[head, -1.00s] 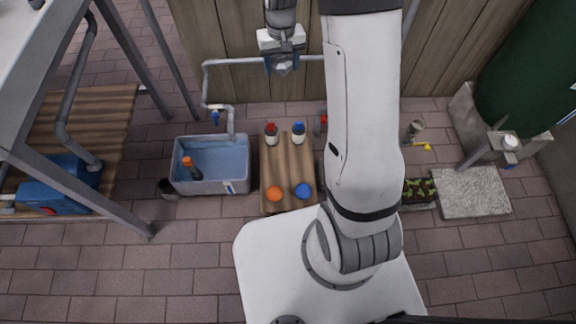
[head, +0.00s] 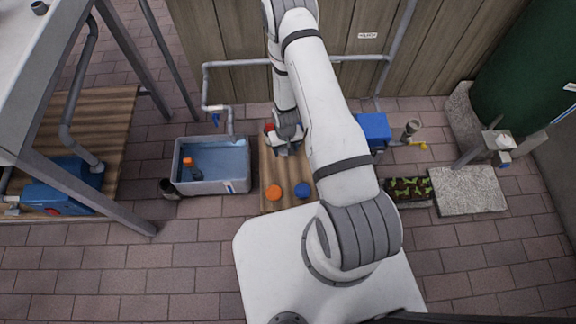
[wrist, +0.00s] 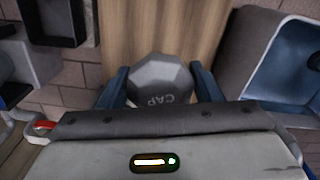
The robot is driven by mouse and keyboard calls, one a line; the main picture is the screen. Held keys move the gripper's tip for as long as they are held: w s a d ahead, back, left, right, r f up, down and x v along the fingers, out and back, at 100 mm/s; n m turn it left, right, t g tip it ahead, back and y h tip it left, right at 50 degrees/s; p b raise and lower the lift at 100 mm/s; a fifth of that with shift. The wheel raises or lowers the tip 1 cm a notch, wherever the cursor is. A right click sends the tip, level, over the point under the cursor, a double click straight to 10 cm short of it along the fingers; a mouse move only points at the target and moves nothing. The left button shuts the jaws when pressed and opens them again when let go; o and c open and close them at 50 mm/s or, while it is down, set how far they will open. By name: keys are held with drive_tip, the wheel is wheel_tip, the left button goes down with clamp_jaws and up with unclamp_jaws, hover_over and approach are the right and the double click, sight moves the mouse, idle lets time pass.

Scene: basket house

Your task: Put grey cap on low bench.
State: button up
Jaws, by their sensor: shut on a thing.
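My gripper (head: 287,145) hangs over the back part of the low wooden bench (head: 287,174). In the wrist view, its blue fingers (wrist: 160,88) are shut on the grey cap (wrist: 160,76), a faceted piece with "CAP" on it, upside down in the picture. The bench's bare wood (wrist: 200,28) shows behind the cap there. In the head view, my gripper and arm hide most of the cap. I cannot tell whether the cap touches the bench.
An orange cap (head: 274,192) and a blue cap (head: 303,190) lie on the bench's front part. A grey basin (head: 243,184) with a bottle stands left of the bench. A blue box (head: 375,128) stands at right.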

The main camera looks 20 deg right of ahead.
drive_tip(key=b, duration=0.2)
hover_over(286, 167)
wheel_tip(286, 167, down, 7)
drive_tip(key=shift+s+d, duration=0.1)
drive_tip(key=shift+f+b, duration=0.75)
drive_tip(key=shift+f, duration=1.25)
drive_tip(key=shift+f, duration=0.2)
drive_tip(key=o, duration=1)
drive_tip(key=shift+r, duration=0.1)
drive_tip(key=shift+c, duration=0.2)
